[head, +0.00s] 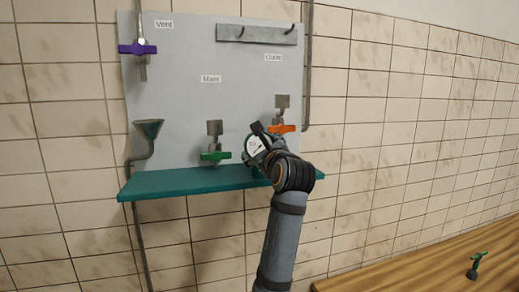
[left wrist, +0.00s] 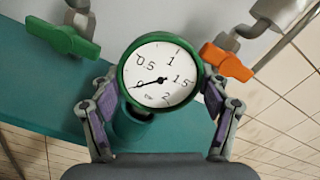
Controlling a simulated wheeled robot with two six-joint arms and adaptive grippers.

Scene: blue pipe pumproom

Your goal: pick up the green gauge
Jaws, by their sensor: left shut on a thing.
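The green gauge (left wrist: 160,75) has a green rim and a white dial with black numbers and a needle. In the left wrist view it sits between the two fingers of my left gripper (left wrist: 160,98), which is shut on it. In the head view the gauge (head: 254,146) shows above the teal shelf (head: 190,181), partly hidden by my left gripper (head: 264,141). I cannot tell whether its base touches the shelf. My right gripper is not in view.
Behind the shelf is a grey panel with a green-handled valve (head: 215,156), an orange-handled valve (head: 282,128), a purple-handled valve (head: 137,49) and a funnel (head: 148,130). A wooden bench (head: 420,264) at lower right carries a small green-handled valve (head: 476,264).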

